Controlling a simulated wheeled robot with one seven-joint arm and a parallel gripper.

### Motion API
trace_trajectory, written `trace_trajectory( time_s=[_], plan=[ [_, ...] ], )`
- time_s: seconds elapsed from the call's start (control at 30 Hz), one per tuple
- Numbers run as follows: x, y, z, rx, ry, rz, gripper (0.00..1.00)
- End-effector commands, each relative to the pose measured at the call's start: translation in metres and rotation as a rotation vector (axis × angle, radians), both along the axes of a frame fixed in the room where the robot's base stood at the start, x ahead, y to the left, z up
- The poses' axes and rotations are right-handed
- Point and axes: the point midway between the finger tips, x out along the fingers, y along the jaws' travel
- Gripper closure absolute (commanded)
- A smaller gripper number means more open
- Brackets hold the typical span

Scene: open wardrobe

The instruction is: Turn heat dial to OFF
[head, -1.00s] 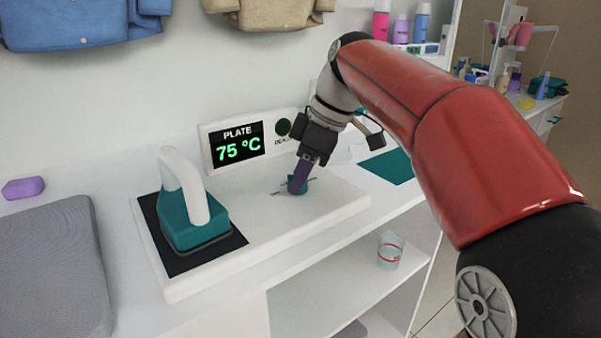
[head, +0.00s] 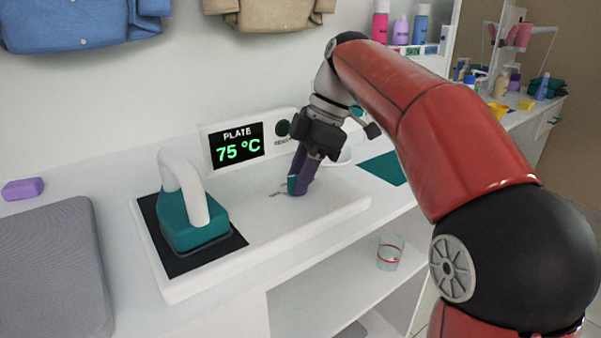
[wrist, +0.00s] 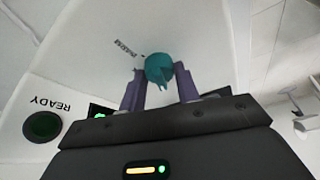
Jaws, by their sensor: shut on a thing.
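The teal heat dial (wrist: 158,69) sits on the white base, with a pointer notch on its face. In the wrist view my gripper (wrist: 160,82) has its two purple fingers on either side of the dial, shut on it. In the head view my gripper (head: 298,185) reaches down over the dial, and its fingers hide most of it. A label reading "WARM" (wrist: 130,48) is printed beside the dial; other markings are hidden.
A teal iron (head: 190,220) with a white handle stands on a black plate left of the dial. A dark green READY light (wrist: 42,126) is on the panel. A glass (head: 390,252) stands on the lower shelf. A purple soap-like block (head: 23,189) lies far left.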

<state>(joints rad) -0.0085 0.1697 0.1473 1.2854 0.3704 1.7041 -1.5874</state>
Motion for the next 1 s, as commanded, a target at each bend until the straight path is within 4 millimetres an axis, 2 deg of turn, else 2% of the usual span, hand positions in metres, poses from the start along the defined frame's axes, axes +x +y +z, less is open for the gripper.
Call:
trace_trajectory(
  time_s=[0.17, 0.2, 0.33, 0.37, 0.67, 0.77, 1.0],
  plan=[
    [0.000, 0.000, -0.001, -0.001, 0.003, 0.001, 0.91],
    [0.000, 0.000, -0.001, -0.001, 0.003, 0.001, 0.66],
    [0.000, 0.000, -0.001, 0.000, 0.002, 0.001, 0.48],
    [0.000, 0.000, -0.001, 0.000, 0.002, 0.001, 0.47],
    [0.000, -0.001, 0.002, 0.000, 0.000, -0.001, 0.47],
    [0.002, -0.005, 0.011, 0.000, -0.001, -0.002, 0.47],
    [0.006, -0.019, 0.047, 0.000, -0.001, -0.002, 0.47]
  ],
)
